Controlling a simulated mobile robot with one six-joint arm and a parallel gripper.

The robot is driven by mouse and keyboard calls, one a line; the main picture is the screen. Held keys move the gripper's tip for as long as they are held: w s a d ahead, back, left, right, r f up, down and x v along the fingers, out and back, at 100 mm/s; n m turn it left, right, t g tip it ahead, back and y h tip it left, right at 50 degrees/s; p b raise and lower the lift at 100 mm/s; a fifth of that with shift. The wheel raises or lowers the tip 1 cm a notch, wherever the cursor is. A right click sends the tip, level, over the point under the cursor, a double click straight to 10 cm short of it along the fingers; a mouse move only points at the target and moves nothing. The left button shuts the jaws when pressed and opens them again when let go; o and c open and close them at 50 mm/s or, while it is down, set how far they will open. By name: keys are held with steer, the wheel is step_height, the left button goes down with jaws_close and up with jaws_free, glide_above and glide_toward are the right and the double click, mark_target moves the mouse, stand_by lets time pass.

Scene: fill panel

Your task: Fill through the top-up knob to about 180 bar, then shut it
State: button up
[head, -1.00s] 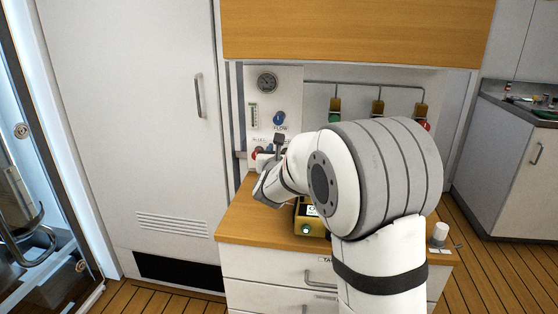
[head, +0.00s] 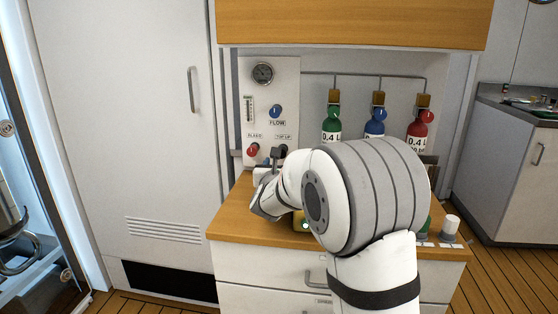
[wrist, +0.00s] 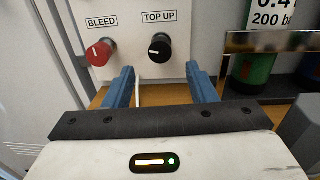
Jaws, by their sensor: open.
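The black TOP UP knob (wrist: 160,47) is on the white panel (wrist: 130,70), with a pale pointer mark on its face. In the wrist view it stands ahead of and between my gripper's blue fingers (wrist: 161,78), which are open, empty and apart from it. In the head view my wrist (head: 268,190) is low in front of the panel, and my fingers are hard to make out. The round gauge (head: 262,74) is at the panel's top; its reading is too small to tell.
The red BLEED knob (wrist: 100,53) is just left of the TOP UP knob. The blue FLOW knob (head: 277,112) is above. A wooden counter (head: 232,212) lies below.

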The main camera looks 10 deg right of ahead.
steer(key=x, duration=0.6)
steer(key=shift+w+d, duration=0.15)
steer(key=shift+w, duration=0.1)
steer(key=c, duration=1)
steer(key=shift+o, duration=0.2)
steer(key=n, duration=0.2)
steer(key=shift+r+n+p, duration=0.1)
steer(key=shift+n+p, duration=0.2)
steer(key=shift+p, duration=0.05)
steer(key=shift+n, duration=0.7)
steer(key=o, duration=1)
steer(key=shift+c, duration=0.2)
